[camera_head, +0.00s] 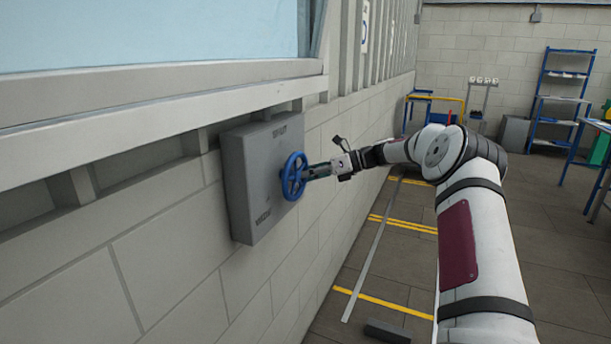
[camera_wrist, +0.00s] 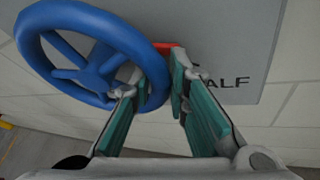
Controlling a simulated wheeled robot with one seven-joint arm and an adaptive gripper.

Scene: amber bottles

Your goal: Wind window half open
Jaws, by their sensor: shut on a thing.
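A blue handwheel (camera_head: 294,176) sticks out from the front of a grey wall box (camera_head: 262,205). The wheel also shows large in the wrist view (camera_wrist: 84,62), with its spokes and hub visible. My gripper (camera_head: 309,172) reaches the wheel from the right. In the wrist view my gripper (camera_wrist: 160,88) has its teal-padded fingers on either side of the wheel's right rim and is shut on it. A red mark and dark lettering ending in "ALF" show on the box face beside the fingers. The window (camera_head: 150,30) is above the box, with a light frame; how far it is open I cannot tell.
The window sill (camera_head: 170,95) juts out above the box. A block wall (camera_head: 170,260) runs along the left. The floor to the right has yellow lines, and a dark block (camera_head: 387,331) lies near the bottom. Blue shelving (camera_head: 560,98) stands at the back right.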

